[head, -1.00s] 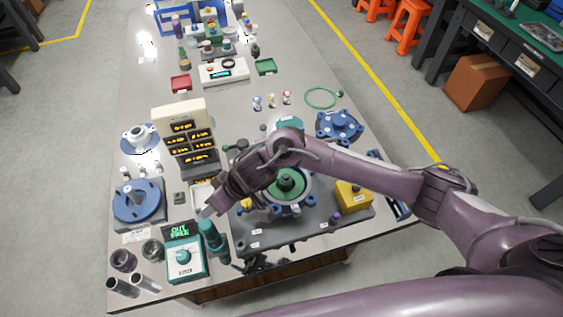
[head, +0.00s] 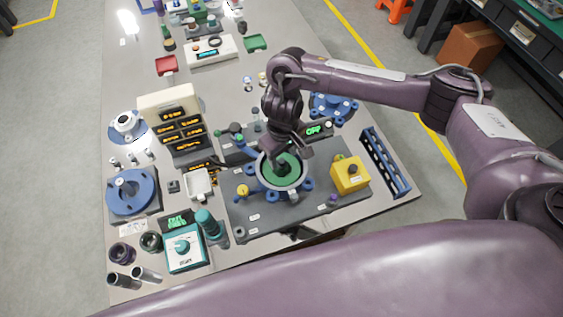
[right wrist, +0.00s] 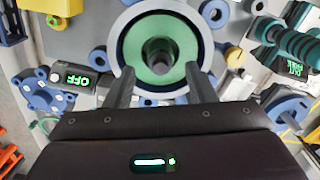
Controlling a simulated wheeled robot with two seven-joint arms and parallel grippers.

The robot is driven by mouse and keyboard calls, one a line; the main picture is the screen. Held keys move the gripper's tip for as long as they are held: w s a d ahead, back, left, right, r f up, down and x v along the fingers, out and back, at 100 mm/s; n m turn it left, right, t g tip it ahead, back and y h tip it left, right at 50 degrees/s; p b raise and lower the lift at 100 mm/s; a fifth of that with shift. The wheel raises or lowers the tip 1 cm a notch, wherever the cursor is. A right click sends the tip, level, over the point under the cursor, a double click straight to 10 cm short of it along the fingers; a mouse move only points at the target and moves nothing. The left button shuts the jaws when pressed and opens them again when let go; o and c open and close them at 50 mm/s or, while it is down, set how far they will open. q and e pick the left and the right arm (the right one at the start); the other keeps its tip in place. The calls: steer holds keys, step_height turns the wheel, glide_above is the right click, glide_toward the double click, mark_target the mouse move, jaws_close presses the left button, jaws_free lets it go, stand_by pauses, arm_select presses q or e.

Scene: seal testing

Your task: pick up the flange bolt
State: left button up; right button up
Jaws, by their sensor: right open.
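My right gripper (head: 281,158) is over the round fixture (head: 301,180) with the green disc (head: 291,171). In the right wrist view the gripper (right wrist: 163,82) is open, its two fingers apart below a dark upright post (right wrist: 160,52) at the middle of the green disc (right wrist: 133,48). Nothing shows between the fingers. I cannot tell whether this post is the flange bolt. Small pale upright pieces (head: 131,158) stand at the left of the table, too small to identify as bolts. My left gripper is not in view.
A yellow block (head: 349,173) and a blue rack (head: 385,163) stand right of the fixture. Another blue flange (head: 132,190) is at far left.

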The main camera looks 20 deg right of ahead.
mark_target(282, 165)
step_height(282, 165, down, 2)
steer(key=shift+f, duration=0.2)
steer(key=shift+s, duration=0.1)
jaws_close()
